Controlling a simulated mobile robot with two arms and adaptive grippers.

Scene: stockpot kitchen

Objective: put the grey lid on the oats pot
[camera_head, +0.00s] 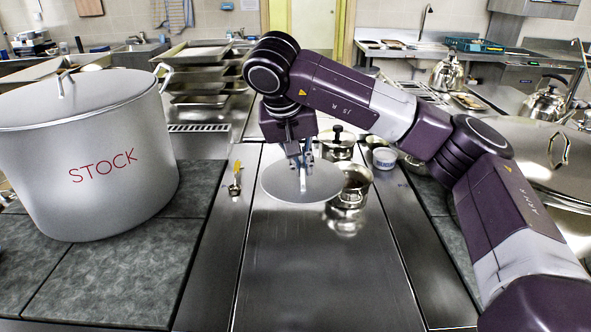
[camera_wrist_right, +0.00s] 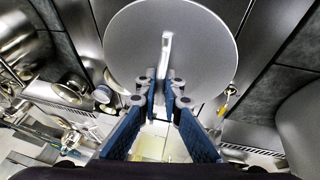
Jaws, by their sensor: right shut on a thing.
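The grey lid (camera_head: 290,188) is a flat round disc with an upright bar handle. My right gripper (camera_head: 302,160) is shut on that handle and holds the lid above the steel counter. The lid also shows in the right wrist view (camera_wrist_right: 205,50), with the gripper's fingertips (camera_wrist_right: 163,86) at the handle. A small open steel pot (camera_head: 352,190) stands just right of the lid, which hides its left side in the head view. I can read no oats label on it. Another small pot (camera_head: 338,153) behind it wears a lid with a black knob. My left gripper is out of view.
A large stockpot (camera_head: 100,150) marked STOCK stands on the left. A small white cup with a blue label (camera_head: 385,158) sits right of the small pots. A yellow-handled utensil (camera_head: 235,182) lies left of the lid. The steel counter in front (camera_head: 310,275) is clear.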

